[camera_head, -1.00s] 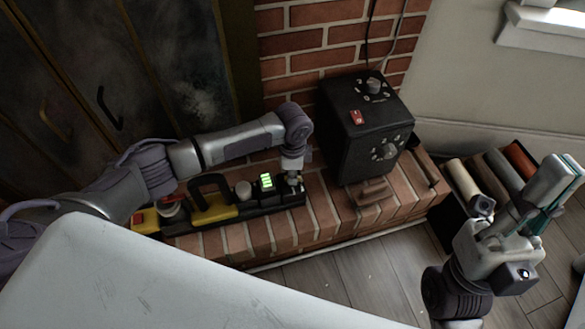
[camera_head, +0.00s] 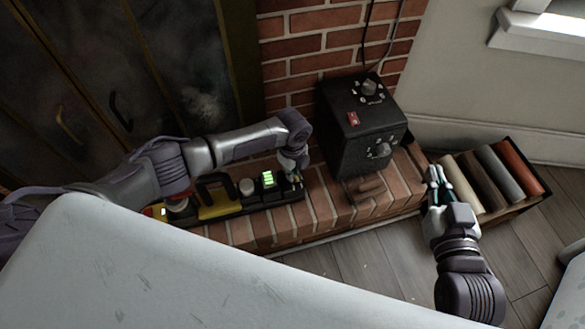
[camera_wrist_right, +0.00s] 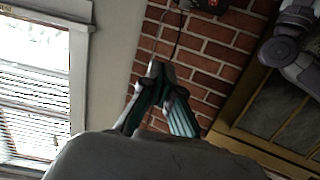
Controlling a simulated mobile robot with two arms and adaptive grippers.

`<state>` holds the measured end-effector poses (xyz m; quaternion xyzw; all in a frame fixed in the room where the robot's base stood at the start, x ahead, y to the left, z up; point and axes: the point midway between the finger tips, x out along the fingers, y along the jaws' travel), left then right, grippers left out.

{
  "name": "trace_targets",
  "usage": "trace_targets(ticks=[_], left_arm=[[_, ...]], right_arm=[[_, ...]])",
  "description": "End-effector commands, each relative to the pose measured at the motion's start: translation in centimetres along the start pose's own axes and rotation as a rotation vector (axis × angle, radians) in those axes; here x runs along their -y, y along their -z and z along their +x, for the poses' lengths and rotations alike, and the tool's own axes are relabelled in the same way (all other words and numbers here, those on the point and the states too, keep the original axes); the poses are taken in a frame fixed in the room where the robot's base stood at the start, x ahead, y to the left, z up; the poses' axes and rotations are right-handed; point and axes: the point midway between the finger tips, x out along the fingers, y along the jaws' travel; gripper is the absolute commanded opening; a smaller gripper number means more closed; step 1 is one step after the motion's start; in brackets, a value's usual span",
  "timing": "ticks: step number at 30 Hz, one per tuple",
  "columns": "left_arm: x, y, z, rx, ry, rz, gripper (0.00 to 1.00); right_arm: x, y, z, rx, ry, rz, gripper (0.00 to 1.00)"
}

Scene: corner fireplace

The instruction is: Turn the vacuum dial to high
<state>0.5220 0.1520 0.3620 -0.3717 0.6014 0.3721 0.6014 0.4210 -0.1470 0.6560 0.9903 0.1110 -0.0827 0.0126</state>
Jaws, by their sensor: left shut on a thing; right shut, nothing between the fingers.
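A long black and yellow device (camera_head: 210,212) lies on the brick hearth, with a yellow handle, a pale round knob (camera_head: 246,187) and a green lit bar display (camera_head: 268,179). My left gripper (camera_head: 295,178) is down at its right end, shut on a small part there, perhaps a dial; the fingers hide it, so its setting cannot be read. A black box (camera_head: 350,150) behind has one dial on top (camera_head: 370,88) and another on its front (camera_head: 381,150). My right gripper (camera_head: 436,174) is shut and empty, right of the box; its fingertips meet in the right wrist view (camera_wrist_right: 157,72).
A dark crate (camera_head: 500,208) with several coloured rolls stands right of my right gripper. A brown block (camera_head: 366,188) lies on the hearth before the black box. A pale surface (camera_head: 170,270) fills the foreground. Wooden floor (camera_head: 370,262) is clear between.

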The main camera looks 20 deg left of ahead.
Motion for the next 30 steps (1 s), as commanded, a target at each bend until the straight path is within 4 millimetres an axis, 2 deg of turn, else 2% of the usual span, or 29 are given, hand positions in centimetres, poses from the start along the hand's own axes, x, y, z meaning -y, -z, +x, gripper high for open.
trace_targets(ticks=[6, 12, 21, 30], left_arm=[[0.0, 0.0, -0.1, 0.000, 0.001, 0.198, 0.00], [0.1, 0.0, -0.1, 0.000, 0.001, 0.349, 0.00], [0.1, 0.0, -0.1, 0.000, 0.002, 0.489, 0.00], [0.1, 0.0, -0.1, 0.000, 0.002, 0.534, 0.00]], right_arm=[[-0.3, -2.2, -0.5, 0.132, -0.008, -0.001, 0.00], [-0.5, -3.2, -0.9, 0.189, -0.011, -0.001, 0.00], [-0.5, -3.8, -1.1, 0.224, -0.013, -0.001, 0.00], [-0.5, -4.0, -1.1, 0.232, -0.013, -0.001, 0.00]])
